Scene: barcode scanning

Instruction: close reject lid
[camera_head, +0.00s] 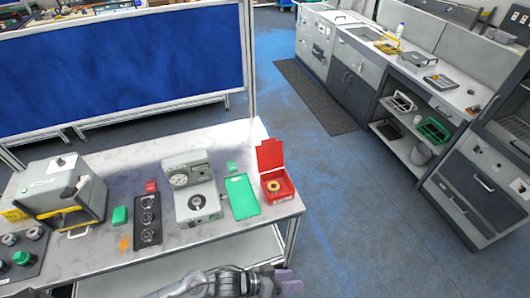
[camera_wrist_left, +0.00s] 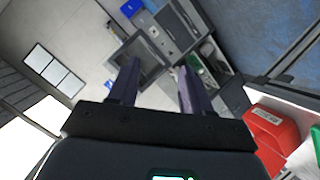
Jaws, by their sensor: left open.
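The red reject box (camera_head: 287,194) stands at the right end of the table, with a round yellow and orange part (camera_head: 273,186) inside. Its red lid (camera_head: 270,154) is open and stands up at the back of the box. Red box parts also show at the right of the left wrist view (camera_wrist_left: 270,135), partly cut off. My left gripper (camera_head: 288,280) is in front of the table's front edge, nearer than the box and apart from it. In the left wrist view its two fingers (camera_wrist_left: 156,88) are spread with nothing between them. My right gripper is not in view.
The grey table (camera_head: 135,170) also holds a green tray (camera_head: 242,197) left of the box, a grey gauge device (camera_head: 192,185), a black panel (camera_head: 147,220) and a grey machine (camera_head: 62,190). The floor right of the table is clear up to the counters.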

